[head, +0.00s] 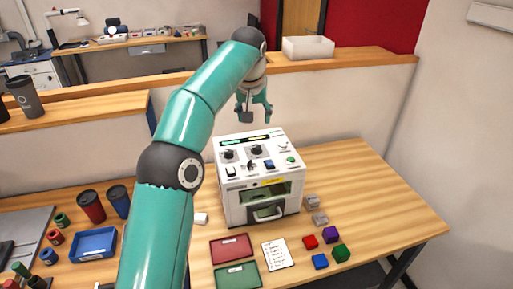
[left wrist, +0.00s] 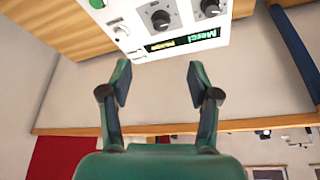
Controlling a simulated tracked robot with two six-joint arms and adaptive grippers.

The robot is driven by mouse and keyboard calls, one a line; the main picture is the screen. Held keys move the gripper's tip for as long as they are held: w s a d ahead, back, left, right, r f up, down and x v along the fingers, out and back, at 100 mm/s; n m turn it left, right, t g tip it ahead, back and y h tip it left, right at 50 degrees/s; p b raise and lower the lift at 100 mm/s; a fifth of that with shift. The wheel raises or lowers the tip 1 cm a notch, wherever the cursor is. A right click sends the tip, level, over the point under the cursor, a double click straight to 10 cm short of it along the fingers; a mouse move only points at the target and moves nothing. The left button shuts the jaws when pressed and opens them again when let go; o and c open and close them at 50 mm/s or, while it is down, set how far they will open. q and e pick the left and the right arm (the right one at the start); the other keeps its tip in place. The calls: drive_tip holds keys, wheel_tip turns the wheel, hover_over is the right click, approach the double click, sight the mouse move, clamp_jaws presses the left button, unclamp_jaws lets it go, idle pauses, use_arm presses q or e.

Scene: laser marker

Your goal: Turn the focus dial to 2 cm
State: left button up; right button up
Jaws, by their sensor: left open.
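The laser marker (head: 259,190) is a white box on the wooden table, with a dark window and a handle in its front. Its sloped top panel carries two black dials, the left dial (head: 229,154) and the right dial (head: 257,150), below a green-lit display. I cannot read which dial is for focus, or its setting. In the left wrist view the panel is upside down, with dials (left wrist: 160,18) and the lit display (left wrist: 182,42) at the top. My left gripper (head: 254,118) is open and empty, above and behind the panel, apart from the dials. My right gripper is not in view.
A red tray (head: 231,249), a green tray (head: 237,276) and a paper card (head: 275,254) lie before the machine. Coloured cubes and grey blocks (head: 315,208) are to the right. A low partition (head: 340,90) stands behind. The table's right side is clear.

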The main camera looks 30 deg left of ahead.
sight(257, 146)
use_arm(q)
drive_tip(key=x, duration=1.5)
drive_tip(key=shift+w+a+f, duration=0.1)
drive_tip(key=shift+w+f, duration=0.05)
drive_tip(key=shift+f, duration=0.2)
drive_tip(key=c, duration=1.1)
